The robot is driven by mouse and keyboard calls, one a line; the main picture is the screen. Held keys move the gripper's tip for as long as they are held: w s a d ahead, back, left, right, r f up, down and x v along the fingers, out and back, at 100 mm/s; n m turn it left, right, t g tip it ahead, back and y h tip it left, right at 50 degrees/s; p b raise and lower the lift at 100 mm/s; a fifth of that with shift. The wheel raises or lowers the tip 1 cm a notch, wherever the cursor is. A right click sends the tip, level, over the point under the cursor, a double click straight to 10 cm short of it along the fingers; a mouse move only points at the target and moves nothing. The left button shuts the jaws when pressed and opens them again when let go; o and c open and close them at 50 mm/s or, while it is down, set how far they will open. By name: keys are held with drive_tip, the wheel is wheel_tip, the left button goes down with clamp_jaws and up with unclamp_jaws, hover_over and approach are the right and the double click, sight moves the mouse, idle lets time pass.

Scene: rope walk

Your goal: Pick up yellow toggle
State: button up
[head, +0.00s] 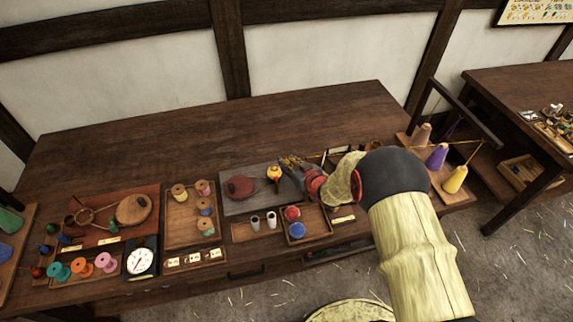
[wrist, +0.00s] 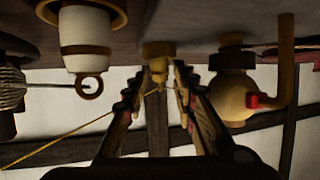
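My gripper (head: 289,162) is low over the far edge of the grey slab (head: 235,203). In the wrist view, which is upside down, my gripper (wrist: 156,80) is open with its two dark ridged fingers apart. A small yellow piece, which looks like the yellow toggle (wrist: 158,70), shows between the fingertips in front of a brown block (wrist: 158,48). I cannot tell whether the fingers touch it. A thin yellow cord (wrist: 75,142) runs from near it to the lower left. In the head view the fingers and arm largely hide this spot.
A round yellow pot with a red piece (wrist: 237,92) stands close beside my gripper; it also shows in the head view (head: 274,173). A white, ringed fitting (wrist: 85,40) is on the other side. Cones of thread (head: 437,156) stand right. The table's back is clear.

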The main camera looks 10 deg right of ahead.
drive_tip(key=c, duration=0.6)
drive_tip(key=shift+r, duration=0.1)
clamp_jaws()
